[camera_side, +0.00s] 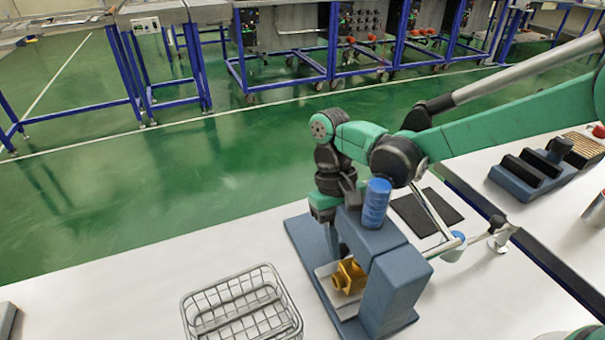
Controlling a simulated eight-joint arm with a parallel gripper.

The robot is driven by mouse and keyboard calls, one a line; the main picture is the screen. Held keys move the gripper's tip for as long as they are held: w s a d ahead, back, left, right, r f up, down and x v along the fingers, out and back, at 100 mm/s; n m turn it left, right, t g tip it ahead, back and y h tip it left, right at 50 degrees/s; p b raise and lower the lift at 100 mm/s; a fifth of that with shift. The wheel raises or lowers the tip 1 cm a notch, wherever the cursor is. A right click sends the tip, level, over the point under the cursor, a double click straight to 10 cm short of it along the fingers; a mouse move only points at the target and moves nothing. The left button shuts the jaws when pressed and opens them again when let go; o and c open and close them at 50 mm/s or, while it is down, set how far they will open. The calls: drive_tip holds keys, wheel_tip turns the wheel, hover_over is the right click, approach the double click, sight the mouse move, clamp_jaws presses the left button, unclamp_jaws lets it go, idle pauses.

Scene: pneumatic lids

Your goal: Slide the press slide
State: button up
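The press (395,290) is a blue-grey frame on a flat base plate, with a ribbed blue cylinder (376,203) upright on top. Under its crossbeam, a pale plate (327,272), perhaps the press slide, carries a yellow block (349,277). A metal rod with a blue and white joint (453,246) stands at the press's right side. My gripper (323,205) points down at the far left side of the press, close to its upright. Its fingertips are hidden or too small to make out, so I cannot tell whether it touches the press or holds anything.
A wire basket (242,306) stands on the white table (130,275) left of the press. A dark mat (426,212) lies behind it. A blue-grey block rack (530,175) is on the right-hand table. The table at far left is mostly clear.

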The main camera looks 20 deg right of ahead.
drive_tip(key=o, duration=0.3)
drive_tip(key=shift+o, duration=0.2)
drive_tip(key=shift+w, duration=0.1)
drive_tip(key=shift+v, duration=2.8)
drive_tip(key=w+d+r+n+t, duration=0.1)
drive_tip(key=d+r+t, duration=0.3)
drive_tip(key=d+t, duration=0.25)
drive_tip(key=w+d+r+t, duration=0.1)
drive_tip(key=d+r+t, duration=0.35)
drive_tip(key=d, duration=0.35)
drive_tip(key=s+f+m, duration=0.1)
drive_tip(key=s+f, duration=0.2)
drive_tip(key=s, duration=0.5)
drive_tip(key=shift+d+f+t, duration=0.2)
drive_tip(key=shift+d+t, duration=0.05)
drive_tip(key=shift+t, duration=0.15)
